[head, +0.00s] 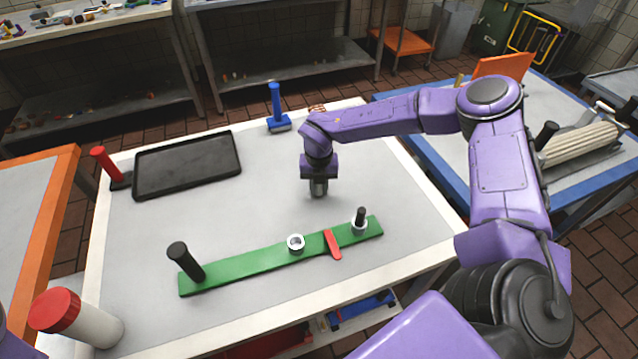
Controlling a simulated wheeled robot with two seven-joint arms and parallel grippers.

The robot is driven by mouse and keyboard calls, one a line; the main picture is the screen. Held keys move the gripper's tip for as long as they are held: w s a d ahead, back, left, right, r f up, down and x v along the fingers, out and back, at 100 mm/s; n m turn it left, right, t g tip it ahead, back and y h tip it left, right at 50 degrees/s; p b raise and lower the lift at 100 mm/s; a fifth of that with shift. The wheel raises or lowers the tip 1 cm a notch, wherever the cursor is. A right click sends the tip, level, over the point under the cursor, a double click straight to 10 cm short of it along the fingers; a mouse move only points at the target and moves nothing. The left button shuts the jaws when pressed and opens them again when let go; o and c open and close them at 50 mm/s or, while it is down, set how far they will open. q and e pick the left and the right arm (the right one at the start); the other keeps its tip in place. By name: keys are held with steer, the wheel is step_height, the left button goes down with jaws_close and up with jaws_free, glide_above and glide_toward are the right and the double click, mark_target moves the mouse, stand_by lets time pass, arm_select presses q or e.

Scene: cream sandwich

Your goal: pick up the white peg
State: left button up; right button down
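My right gripper (318,190) points straight down over the middle of the white table top (250,205). Its fingers are small and partly hidden by the wrist, so I cannot tell if they are open or hold anything. A green board (240,266) lies nearer the front, apart from the gripper. It carries a black upright handle (186,262) at its left end, a short white ring-like piece (296,243) in the middle, a red bar (332,244), and a dark peg (360,216) in a white ring at the right. I cannot make out a clear white peg. My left gripper is out of view.
A black tray (188,165) lies at the back left, between a red-handled tool (108,166) and a blue-handled tool (277,108). A white bottle with a red cap (88,322) is at the front left. The table is clear around my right gripper.

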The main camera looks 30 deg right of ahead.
steer(key=shift+r, duration=0.6)
steer(key=s+a+r+b, duration=0.3)
steer(key=s+a+r, duration=0.3)
steer(key=s+r, duration=0.6)
steer(key=shift+s+b, duration=0.3)
steer(key=shift+s, duration=0.05)
